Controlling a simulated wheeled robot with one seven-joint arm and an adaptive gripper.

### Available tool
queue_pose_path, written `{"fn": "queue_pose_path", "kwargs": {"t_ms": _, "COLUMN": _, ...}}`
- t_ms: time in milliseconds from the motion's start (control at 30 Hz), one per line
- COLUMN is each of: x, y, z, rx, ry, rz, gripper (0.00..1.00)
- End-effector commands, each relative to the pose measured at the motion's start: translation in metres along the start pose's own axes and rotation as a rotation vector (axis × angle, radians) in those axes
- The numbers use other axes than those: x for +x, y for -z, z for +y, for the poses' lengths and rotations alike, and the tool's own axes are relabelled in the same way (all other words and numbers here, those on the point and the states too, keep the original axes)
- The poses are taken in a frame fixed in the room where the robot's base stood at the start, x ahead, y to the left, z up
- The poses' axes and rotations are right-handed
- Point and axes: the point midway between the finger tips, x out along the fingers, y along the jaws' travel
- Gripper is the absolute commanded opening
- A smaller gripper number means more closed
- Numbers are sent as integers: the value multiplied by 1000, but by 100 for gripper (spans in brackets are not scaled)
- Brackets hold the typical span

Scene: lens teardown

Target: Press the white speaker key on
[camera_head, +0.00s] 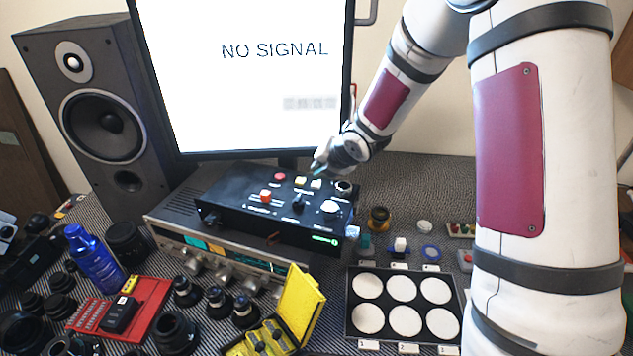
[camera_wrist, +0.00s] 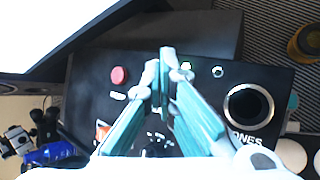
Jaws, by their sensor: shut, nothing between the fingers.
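The black control box (camera_head: 230,215) lies on top of a grey amplifier-like unit. Two small pale keys, a left key (camera_head: 300,181) and a right key (camera_head: 316,184), sit near its back edge. I cannot tell which is the white speaker key; their labels are too small to read. In the wrist view a small whitish key (camera_wrist: 217,72) shows just right of my fingertips. My gripper (camera_head: 318,170) is shut and empty, its teal fingers together, pointing down just above the keys. It also shows in the wrist view (camera_wrist: 165,55), hiding part of the panel. Contact cannot be told.
The box also carries a red button (camera_head: 280,176), an orange button (camera_head: 265,196), a white knob (camera_head: 329,207) and a round socket (camera_head: 344,187). The monitor (camera_head: 245,75) stands close behind, a speaker (camera_head: 95,110) at left. A tray of white discs (camera_head: 352,300) lies front right.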

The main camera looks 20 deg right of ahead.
Motion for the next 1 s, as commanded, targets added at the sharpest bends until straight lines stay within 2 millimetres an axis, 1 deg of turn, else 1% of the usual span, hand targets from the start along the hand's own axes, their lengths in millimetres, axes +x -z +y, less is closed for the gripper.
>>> {"fn": "queue_pose_path", "kwargs": {"t_ms": 33, "x": -7, "y": -3, "z": 3, "rx": 0, "ry": 0, "rz": -1, "gripper": 0}}
{"fn": "queue_pose_path", "kwargs": {"t_ms": 433, "x": -30, "y": -20, "z": 20, "rx": 0, "ry": 0, "rz": 0, "gripper": 0}}
{"fn": "queue_pose_path", "kwargs": {"t_ms": 1000, "x": -33, "y": -23, "z": 23, "rx": 6, "ry": 3, "rz": -2, "gripper": 0}}
